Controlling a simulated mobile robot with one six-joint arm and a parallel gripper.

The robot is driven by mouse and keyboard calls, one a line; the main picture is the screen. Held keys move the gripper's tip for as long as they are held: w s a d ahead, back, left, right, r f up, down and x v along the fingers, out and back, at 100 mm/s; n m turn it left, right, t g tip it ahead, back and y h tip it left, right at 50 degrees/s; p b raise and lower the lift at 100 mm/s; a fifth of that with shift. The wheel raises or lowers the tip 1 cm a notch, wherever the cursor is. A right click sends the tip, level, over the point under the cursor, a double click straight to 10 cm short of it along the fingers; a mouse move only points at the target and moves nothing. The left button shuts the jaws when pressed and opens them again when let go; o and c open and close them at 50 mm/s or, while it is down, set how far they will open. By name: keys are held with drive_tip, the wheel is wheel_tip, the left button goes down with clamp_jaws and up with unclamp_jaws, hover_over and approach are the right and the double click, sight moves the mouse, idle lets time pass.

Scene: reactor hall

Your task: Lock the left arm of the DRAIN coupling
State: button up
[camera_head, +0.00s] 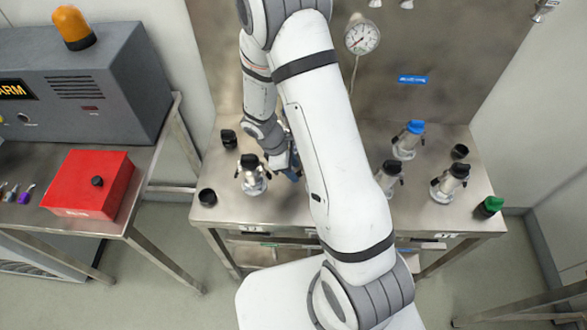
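Several metal couplings with lever arms stand on a steel table (465,203). One with a black top (252,174) stands at the left, one with a blue cap (407,140) at the back right, another (389,176) in front of it, and one (449,182) further right. No DRAIN label is legible, so I cannot tell which is the DRAIN coupling. My gripper (287,164) is low over the table, just right of the left coupling. My arm hides part of it; I cannot tell whether its fingers are open or touch the coupling.
Loose black caps (207,197) and a green-banded cap (488,207) lie near the table edges. A side bench at left carries a red box (88,184) and a grey alarm unit (85,85).

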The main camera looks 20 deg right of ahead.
drive_tip(key=shift+s+d+f, duration=0.1)
drive_tip(key=shift+d+f, duration=0.2)
drive_tip(key=shift+f, duration=0.35)
clamp_jaws()
